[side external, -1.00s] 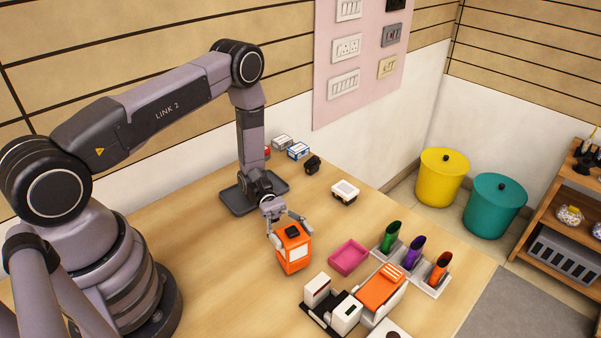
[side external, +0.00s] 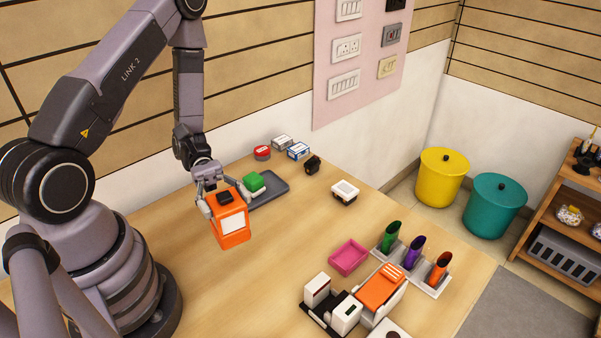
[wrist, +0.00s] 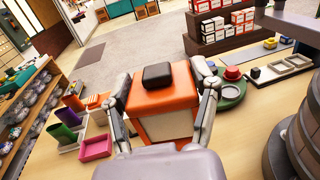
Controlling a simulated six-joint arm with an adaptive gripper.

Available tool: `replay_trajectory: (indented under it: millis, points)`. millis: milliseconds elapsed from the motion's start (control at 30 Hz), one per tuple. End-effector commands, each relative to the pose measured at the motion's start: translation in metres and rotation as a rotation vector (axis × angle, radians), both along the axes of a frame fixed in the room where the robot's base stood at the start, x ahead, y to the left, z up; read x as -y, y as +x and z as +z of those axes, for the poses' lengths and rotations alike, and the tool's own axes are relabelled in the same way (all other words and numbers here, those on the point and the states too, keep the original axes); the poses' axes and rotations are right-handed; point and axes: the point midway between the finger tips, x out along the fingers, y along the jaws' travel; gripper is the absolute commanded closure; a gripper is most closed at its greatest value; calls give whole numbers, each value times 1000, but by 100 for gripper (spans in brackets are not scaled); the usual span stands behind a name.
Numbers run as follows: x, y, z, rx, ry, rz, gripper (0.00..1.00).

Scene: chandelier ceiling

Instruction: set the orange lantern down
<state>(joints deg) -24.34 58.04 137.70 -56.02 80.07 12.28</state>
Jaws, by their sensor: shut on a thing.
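The orange lantern (side external: 230,218) has an orange top and base, pale side panels and a black cap. My gripper (side external: 223,203) is shut on it, with a finger on each side of its upper part. In the side external view it appears held up in front of the dark grey tray (side external: 270,188); its exact height above the table is hard to tell. In the wrist view the lantern (wrist: 163,100) fills the middle between my two fingers, and its underside is hidden.
A pink open box (side external: 349,257), an orange-and-white device (side external: 380,288) and several coloured angled holders (side external: 415,249) stand to the right. A white box (side external: 345,191) stands farther back. The table's middle (side external: 275,250) is clear.

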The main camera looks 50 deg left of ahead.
Motion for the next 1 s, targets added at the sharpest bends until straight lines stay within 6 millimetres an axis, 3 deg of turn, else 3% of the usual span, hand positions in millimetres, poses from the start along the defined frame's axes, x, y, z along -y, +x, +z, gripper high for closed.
replay_trajectory:
  millis: [200,467,800,1000]
  points:
    - [15,73,12,8,7,125,80]
    - [28,121,21,13,-19,191,80]
    - [54,199,-16,16,-21,191,80]
    - [62,227,-53,12,-20,192,80]
